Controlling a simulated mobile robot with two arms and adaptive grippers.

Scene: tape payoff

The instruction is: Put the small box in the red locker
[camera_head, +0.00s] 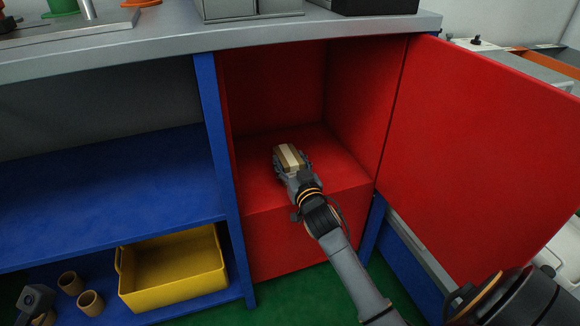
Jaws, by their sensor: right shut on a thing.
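The red locker (268,95) stands open under the grey worktop, with its red door (480,150) swung out to the right. My right gripper (290,160) reaches into the locker opening, over its red floor. It is shut on the small box (290,156), which is tan with a pale stripe. Whether the box touches the locker floor I cannot tell. The gripper hides part of the box. My left gripper does not show clearly; a grey and black part at the bottom left may be it.
Blue shelves (110,190) stand left of the locker. A yellow bin (170,270) and several tan cylinders (70,283) are on the lower shelf. The grey worktop (150,50) overhangs the opening. The locker looks otherwise empty. The floor is green.

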